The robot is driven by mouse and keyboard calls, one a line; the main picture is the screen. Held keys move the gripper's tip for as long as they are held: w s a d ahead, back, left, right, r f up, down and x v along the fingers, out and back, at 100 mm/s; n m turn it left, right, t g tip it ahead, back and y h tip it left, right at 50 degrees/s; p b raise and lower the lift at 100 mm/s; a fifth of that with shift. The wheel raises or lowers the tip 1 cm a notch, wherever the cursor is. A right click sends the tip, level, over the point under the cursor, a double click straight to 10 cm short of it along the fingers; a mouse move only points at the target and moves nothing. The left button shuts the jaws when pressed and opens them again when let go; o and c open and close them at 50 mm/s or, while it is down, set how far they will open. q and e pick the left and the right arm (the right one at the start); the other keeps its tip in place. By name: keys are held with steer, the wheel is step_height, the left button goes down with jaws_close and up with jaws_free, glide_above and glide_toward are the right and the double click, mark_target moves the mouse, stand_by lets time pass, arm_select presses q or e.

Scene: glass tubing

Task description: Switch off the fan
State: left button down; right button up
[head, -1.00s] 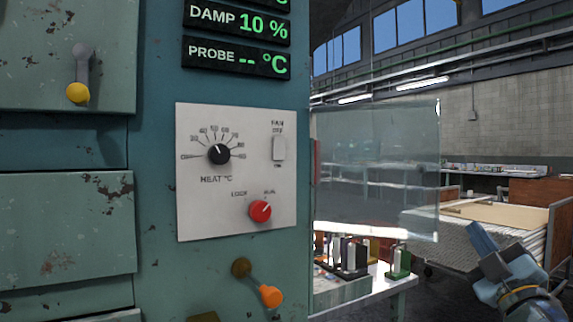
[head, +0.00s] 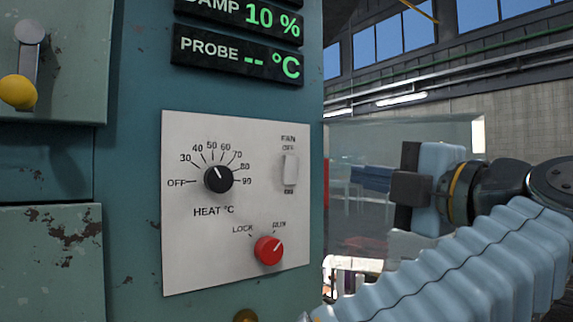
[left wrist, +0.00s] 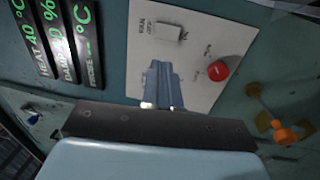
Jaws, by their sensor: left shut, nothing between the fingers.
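The fan switch (head: 290,170) is a small white rocker at the upper right of the light grey control panel (head: 185,270), between the OFF mark above and the ON mark below. I cannot tell which way it is tipped. My left gripper (head: 356,178) is shut and empty, with its blue fingers pointing left at about the switch's height in the picture, apart from the panel's right edge. In the left wrist view the shut fingers (left wrist: 157,68) point toward the panel, just below the fan switch (left wrist: 166,31). My right gripper is not in view.
A black heat dial (head: 218,179) is left of the switch and a red lock knob (head: 268,250) below it. A clear glass pane (head: 400,135) stands out right of the cabinet, near my gripper. An orange-tipped lever (left wrist: 284,133) shows in the left wrist view.

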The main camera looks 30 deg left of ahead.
mark_target(291, 162)
arm_select(q)
steer(key=shift+a, duration=0.2)
steer(key=p+x, duration=0.1)
steer(key=x, duration=1.3)
steer(key=shift+w+p, duration=0.1)
steer(key=shift+p, duration=0.2)
